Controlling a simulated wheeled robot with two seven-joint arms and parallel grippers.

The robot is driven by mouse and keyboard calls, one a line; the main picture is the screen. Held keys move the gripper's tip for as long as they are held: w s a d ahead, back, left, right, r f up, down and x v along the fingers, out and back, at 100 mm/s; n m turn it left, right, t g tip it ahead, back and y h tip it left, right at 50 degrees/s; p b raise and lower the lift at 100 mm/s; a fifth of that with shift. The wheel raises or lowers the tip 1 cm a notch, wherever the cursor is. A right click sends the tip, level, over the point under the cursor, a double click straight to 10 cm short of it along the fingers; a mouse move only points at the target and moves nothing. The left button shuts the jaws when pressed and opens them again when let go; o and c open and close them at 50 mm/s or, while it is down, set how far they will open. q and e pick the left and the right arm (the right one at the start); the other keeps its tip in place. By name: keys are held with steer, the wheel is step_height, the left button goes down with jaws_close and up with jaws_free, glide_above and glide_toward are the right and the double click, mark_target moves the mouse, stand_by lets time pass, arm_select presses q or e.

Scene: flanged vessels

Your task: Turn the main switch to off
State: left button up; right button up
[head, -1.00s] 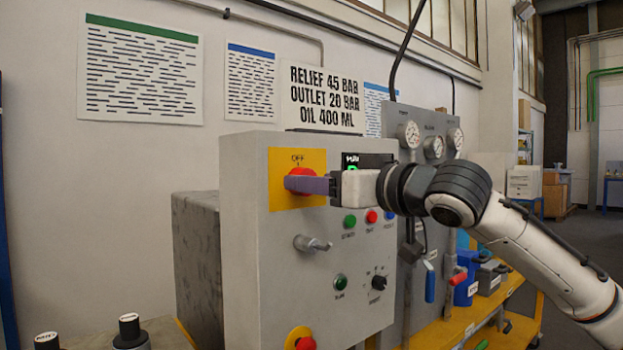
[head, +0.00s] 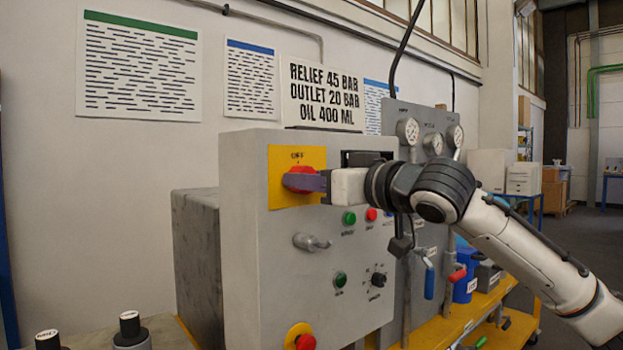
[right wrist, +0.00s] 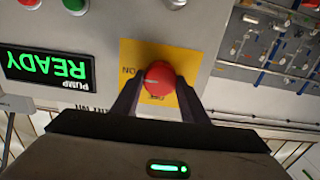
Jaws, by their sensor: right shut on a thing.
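The main switch is a red rotary knob (head: 298,178) on a yellow plate (head: 312,156) at the upper part of the grey control cabinet (head: 240,230). "OFF" is printed above it in the head view. My right gripper (head: 304,182) comes in from the right and is shut on the knob. In the right wrist view the red knob (right wrist: 159,80) sits between the two dark fingers (right wrist: 158,90), with a pale mark on its left side. "ON" shows on the yellow plate left of the knob, and the word below it is partly hidden. My left gripper is not in view.
Below the switch are a metal handle (head: 311,243), a green button (head: 349,218), a red button (head: 371,214), a black selector (head: 378,280) and a red emergency button (head: 305,342). The wrist view shows a lit READY display (right wrist: 47,68). Gauges (head: 408,131) stand behind.

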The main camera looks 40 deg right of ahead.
steer(key=n+p, duration=1.2)
steer(key=n, duration=0.1)
steer(key=shift+a, duration=0.15)
steer(key=shift+n+p, duration=0.95)
steer(key=shift+n, duration=0.25)
steer(key=shift+f+n+p, duration=0.1)
steer(key=shift+n+p, duration=0.4)
steer(key=shift+n, duration=0.3)
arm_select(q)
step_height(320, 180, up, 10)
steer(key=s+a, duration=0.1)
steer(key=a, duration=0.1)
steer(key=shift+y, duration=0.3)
arm_select(e)
steer(key=shift+n, duration=0.3)
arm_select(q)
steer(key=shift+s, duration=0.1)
arm_select(e)
steer(key=shift+f, duration=0.1)
